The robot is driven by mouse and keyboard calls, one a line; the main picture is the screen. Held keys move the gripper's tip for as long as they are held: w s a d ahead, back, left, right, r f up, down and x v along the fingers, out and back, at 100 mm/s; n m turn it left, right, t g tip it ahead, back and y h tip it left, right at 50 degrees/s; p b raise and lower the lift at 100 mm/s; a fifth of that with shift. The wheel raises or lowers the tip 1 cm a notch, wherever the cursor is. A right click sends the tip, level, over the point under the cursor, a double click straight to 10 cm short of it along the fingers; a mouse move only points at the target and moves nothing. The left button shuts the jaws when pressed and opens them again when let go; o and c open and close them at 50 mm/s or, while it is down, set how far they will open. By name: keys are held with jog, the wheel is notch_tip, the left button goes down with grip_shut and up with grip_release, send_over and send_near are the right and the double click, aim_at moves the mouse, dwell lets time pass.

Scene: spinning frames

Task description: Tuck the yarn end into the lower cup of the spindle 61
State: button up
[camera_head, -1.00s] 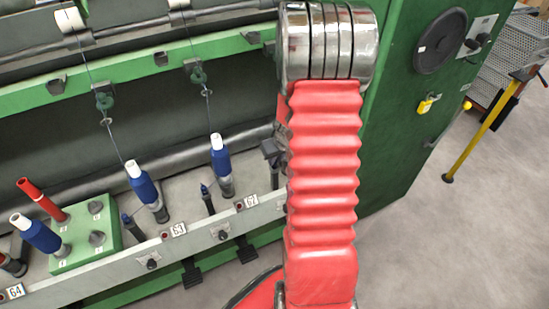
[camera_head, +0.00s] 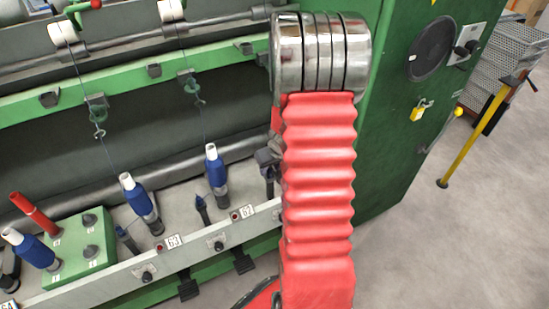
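Spindle 61 and its lower cup are not clearly seen; my red-sleeved arm covers the place to the right of the spindle marked 62. No yarn end can be made out there. A grey, blocky part (camera_head: 266,157) shows at the left edge of my arm. It may be part of my gripper, but its fingers are hidden and I cannot tell what they hold. A dark peg just below it is partly covered.
Blue bobbins stand at spindle 62 (camera_head: 216,172) and spindle 63 (camera_head: 140,200), with yarn rising from them. A green box (camera_head: 75,262) with a red tube (camera_head: 32,212) sits left. A yellow post (camera_head: 474,140) stands right on open floor.

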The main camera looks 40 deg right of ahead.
jog(key=v, duration=1.3)
dwell(1.0)
jog(key=s+a+r+n, duration=0.1)
jog(key=s+a+r, duration=0.2)
jog(key=a, duration=0.7)
jog(key=s+a+r+n+t, duration=0.1)
jog(key=s+a+r, duration=0.3)
jog(key=a+r, duration=0.3)
jog(key=s+a+r+n+y, duration=0.1)
jog(key=s+a+r, duration=0.3)
jog(key=a, duration=0.9)
jog(key=shift+r, duration=0.75)
jog(key=shift+a, duration=0.15)
